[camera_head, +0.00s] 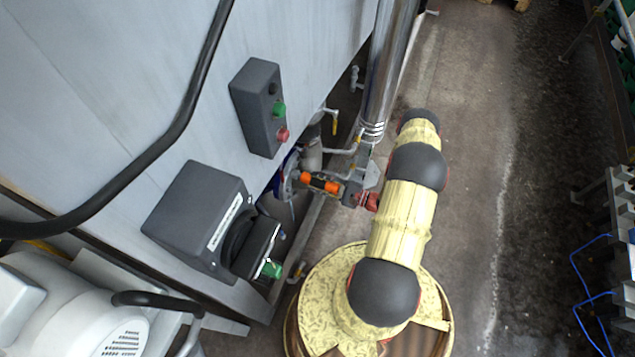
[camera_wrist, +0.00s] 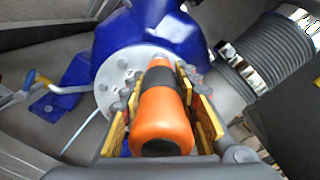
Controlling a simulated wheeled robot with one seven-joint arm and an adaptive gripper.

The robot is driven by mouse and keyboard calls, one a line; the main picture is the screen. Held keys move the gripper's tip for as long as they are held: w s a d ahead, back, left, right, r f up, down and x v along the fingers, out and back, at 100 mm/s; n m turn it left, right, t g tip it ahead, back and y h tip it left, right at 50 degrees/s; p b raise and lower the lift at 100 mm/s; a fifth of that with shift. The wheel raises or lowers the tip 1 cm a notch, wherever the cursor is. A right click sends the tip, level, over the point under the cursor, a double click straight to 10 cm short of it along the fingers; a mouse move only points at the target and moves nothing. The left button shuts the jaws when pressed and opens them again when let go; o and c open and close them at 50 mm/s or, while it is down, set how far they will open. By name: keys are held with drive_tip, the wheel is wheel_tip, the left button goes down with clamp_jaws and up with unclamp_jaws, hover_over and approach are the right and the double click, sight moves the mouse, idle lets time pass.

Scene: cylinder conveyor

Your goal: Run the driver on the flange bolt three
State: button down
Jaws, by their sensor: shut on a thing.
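My gripper (camera_wrist: 170,115) is shut on an orange and black driver (camera_wrist: 161,118), with a yellow-padded finger on each side of it. The driver's far end points at a pale round flange (camera_wrist: 125,75) on a blue housing (camera_wrist: 150,35). Several bolts show around the flange; which one is number three I cannot tell. The driver's tip is hidden behind its body, so contact with a bolt cannot be seen. In the head view the driver (camera_head: 319,182) lies level between my gripper (camera_head: 350,190) and the flange, beneath the large grey machine.
A ribbed grey hose (camera_wrist: 265,50) with metal clamps runs close to the right of the flange. In the head view, a control box (camera_head: 257,105) and a shiny vertical pipe (camera_head: 388,70) stand near my arm.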

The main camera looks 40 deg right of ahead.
sight(333, 188)
drive_tip(key=shift+s+d, duration=0.1)
idle(0.3)
drive_tip(key=shift+v, duration=1.55)
drive_tip(key=shift+v, duration=1.5)
